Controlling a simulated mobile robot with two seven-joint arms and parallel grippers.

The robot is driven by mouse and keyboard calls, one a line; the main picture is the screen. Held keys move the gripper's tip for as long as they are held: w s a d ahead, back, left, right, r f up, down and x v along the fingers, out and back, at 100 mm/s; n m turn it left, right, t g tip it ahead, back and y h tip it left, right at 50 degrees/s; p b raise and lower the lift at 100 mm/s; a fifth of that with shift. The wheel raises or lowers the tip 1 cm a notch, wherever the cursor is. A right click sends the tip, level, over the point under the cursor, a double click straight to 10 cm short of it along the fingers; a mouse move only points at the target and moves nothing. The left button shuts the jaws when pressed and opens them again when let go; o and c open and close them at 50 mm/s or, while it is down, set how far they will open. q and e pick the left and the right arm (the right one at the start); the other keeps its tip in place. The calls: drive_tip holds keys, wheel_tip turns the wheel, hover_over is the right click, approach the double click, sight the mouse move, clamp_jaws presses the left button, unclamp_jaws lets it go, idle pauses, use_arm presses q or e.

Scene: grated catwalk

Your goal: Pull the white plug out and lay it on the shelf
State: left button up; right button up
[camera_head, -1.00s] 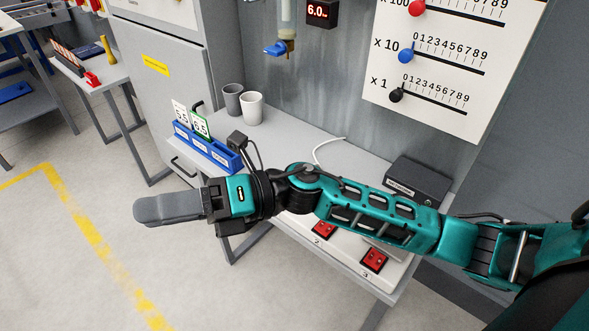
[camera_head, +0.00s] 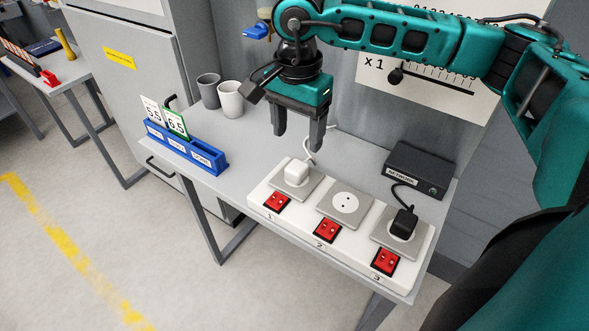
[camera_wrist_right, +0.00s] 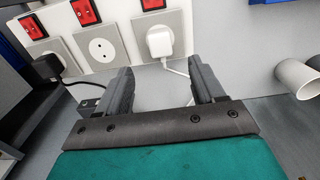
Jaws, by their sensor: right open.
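The white plug (camera_head: 296,172) sits in the leftmost socket of a white socket strip (camera_head: 259,189) on the grey shelf (camera_head: 222,191). Its white cord runs up behind it. It also shows in the right wrist view (camera_wrist_right: 160,42), beyond the fingertips. My right gripper (camera_head: 297,146) is open and points down, above and behind the plug, apart from it. Nothing is between its fingers (camera_wrist_right: 160,75). My left gripper is not in view.
A black plug (camera_head: 403,222) fills the rightmost socket; the middle socket (camera_head: 345,203) is empty. Red switches (camera_head: 327,230) line the strip's front. A network box (camera_head: 418,171) stands behind at right. A blue card holder (camera_head: 207,158) and two cups (camera_head: 230,99) stand left, with bare shelf between.

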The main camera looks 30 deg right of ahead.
sight(297, 166)
drive_tip(key=shift+f+b, duration=0.4)
drive_tip(key=shift+f, duration=0.2)
wheel_tip(297, 166, down, 6)
drive_tip(key=b, duration=0.4)
drive_tip(key=shift+a, duration=0.1)
drive_tip(key=shift+f+b, duration=0.45)
drive_tip(key=shift+b, duration=0.05)
drive_tip(key=shift+f+b, duration=0.4)
drive_tip(key=shift+f, duration=0.05)
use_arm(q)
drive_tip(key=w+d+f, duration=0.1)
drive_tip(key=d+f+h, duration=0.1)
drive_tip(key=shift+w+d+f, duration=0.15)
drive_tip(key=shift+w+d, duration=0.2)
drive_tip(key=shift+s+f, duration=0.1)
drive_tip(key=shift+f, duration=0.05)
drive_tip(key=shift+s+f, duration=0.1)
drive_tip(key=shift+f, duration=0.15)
